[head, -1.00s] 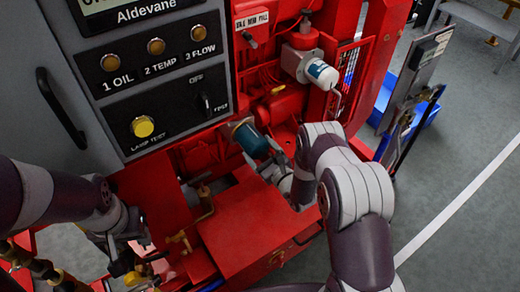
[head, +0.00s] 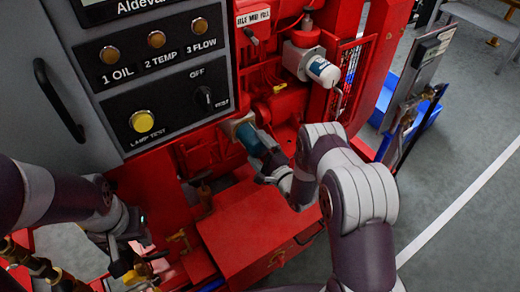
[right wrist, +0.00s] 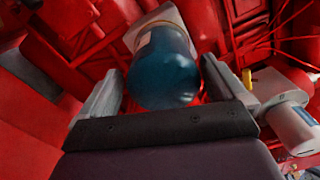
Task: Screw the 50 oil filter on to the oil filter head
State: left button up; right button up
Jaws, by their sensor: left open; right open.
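A dark teal cylindrical canister, which looks like the oil filter (head: 249,140), sits against a pale square block, apparently the oil filter head (head: 234,125), low on the red engine. No number is readable on it. In the right wrist view the filter (right wrist: 165,68) stands between the fingers of my right gripper (right wrist: 162,88), its rounded end toward me. The fingers are open, with a visible gap at the right finger. The thread is hidden. In the head view my right gripper (head: 262,160) partly covers the filter. My left gripper (head: 135,262) is open at the lower left, away from the filter.
A white canister (head: 323,71) hangs on a red housing at upper right. The grey control panel (head: 165,90) stands at left. A red box (head: 245,235) lies below my right gripper. Brass fittings (head: 182,238) stick up beside it.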

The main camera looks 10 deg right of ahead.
jog(key=shift+n, duration=0.7)
jog(key=n, duration=0.3)
jog(key=shift+f+b, duration=0.2)
jog(key=shift+b, duration=0.2)
jog(key=n, duration=0.5)
jog(key=shift+d+f+b, duration=0.1)
jog(key=shift+d+b, duration=0.05)
jog(key=shift+b, duration=0.25)
jog(key=n, duration=0.4)
